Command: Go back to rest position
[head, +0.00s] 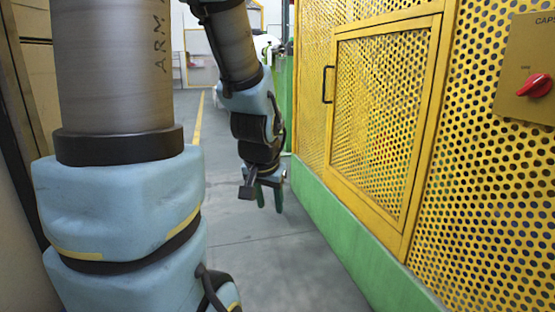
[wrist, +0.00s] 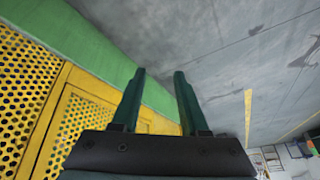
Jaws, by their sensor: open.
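My gripper (head: 269,198) hangs pointing down over the aisle in the head view, left of the yellow perforated guard. In the wrist view my gripper (wrist: 158,78) shows two dark green fingers apart with nothing between them. Grey floor lies beyond the fingertips. My arm comes down from the top of the head view and bends to the gripper. Nothing is held.
The yellow perforated guard (head: 480,175) with a hinged door (head: 378,125) and a black handle (head: 328,84) fills the right side. A green base (head: 345,245) runs along its foot. A red rotary switch (head: 534,86) sits at upper right. The grey floor (head: 265,255) is clear.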

